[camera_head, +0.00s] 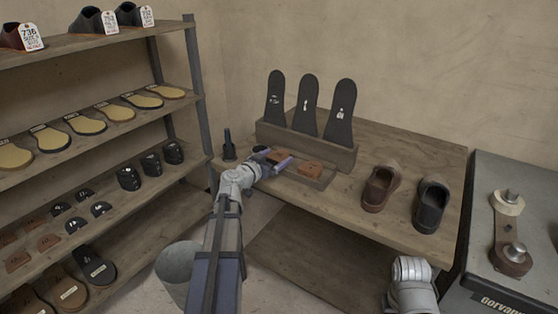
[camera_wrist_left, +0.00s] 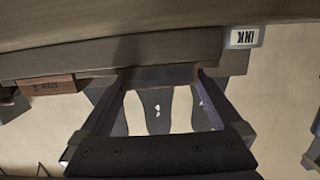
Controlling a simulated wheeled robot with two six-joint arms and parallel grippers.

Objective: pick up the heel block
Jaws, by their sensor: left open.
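In the head view, my left gripper (camera_head: 271,156) is over a shallow wooden tray (camera_head: 327,181) at the front of the workbench. Its jaws are open, with one finger on either side of a reddish-brown heel block (camera_head: 276,156). In the left wrist view, a dark brown face of this block (camera_wrist_left: 155,77) shows between the fingertips; whether they touch it I cannot tell. A second reddish-brown block (camera_head: 310,168) lies to the right in the tray; in the left wrist view, a lettered block (camera_wrist_left: 45,86) is at the left.
Behind the tray, a wooden rack (camera_head: 300,143) holds three upright dark soles. A dark bottle (camera_head: 229,148) stands at the bench's left end. A brown shoe (camera_head: 380,187) and a black shoe (camera_head: 430,205) stand to the right. Shelves (camera_head: 90,148) with soles and blocks fill the left.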

